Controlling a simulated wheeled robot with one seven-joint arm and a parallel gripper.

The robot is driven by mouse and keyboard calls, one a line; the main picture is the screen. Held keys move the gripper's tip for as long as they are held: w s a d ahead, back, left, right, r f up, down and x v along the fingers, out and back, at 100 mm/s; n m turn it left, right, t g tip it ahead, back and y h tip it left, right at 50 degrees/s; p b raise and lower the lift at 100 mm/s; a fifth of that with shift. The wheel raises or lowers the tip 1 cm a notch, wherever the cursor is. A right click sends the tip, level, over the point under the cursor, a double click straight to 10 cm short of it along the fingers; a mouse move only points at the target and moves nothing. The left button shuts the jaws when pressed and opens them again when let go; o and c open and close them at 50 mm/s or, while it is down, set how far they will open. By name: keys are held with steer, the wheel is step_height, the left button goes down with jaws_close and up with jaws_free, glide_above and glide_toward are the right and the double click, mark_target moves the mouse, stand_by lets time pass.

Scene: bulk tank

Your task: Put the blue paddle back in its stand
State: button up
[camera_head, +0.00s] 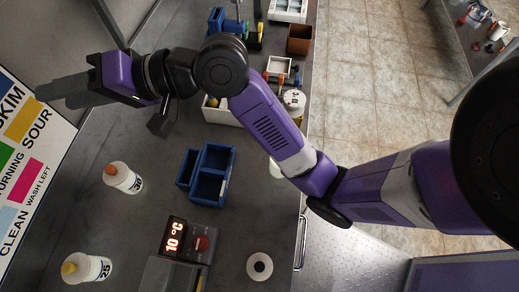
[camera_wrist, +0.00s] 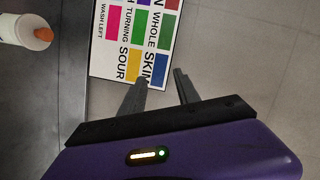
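My gripper (camera_head: 54,97) is at the upper left in the head view, over the far edge of the counter and near the colour-labelled board. In the wrist view my gripper (camera_wrist: 160,80) has its two fingers apart with nothing between them. A blue upright piece (camera_head: 216,20) and a blue bar-like piece (camera_head: 233,26) are at the top of the head view, beside small yellow and green pieces. I cannot tell which is the paddle or its stand. My gripper is well to the left of them and touches none of them.
A blue divided bin (camera_head: 213,172) stands mid-counter. White bottles with orange (camera_head: 123,178) and yellow (camera_head: 86,267) caps stand left and front. A red-lit 10 °C display (camera_head: 188,240) is at the front. The colour board (camera_head: 30,150) borders the left. Bare counter lies between the bottles and bin.

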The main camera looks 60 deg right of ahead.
steer(key=s+d+f+m+t+h, duration=0.35)
steer(key=s+f+h, duration=0.55)
steer(key=s+f, duration=0.7)
steer(key=s+d+n+g, duration=0.1)
steer(key=s+d+n, duration=0.2)
steer(key=s, duration=0.6)
steer(key=s+d+f+n+g, duration=0.1)
steer(key=s+d+n, duration=0.2)
steer(key=s+n, duration=0.3)
steer(key=s, duration=0.4)
steer(key=shift+s+d+f+n+h, duration=0.15)
steer(key=shift+f+n+h, duration=0.1)
steer(key=shift+n+h, duration=0.15)
steer(key=shift+f, duration=0.1)
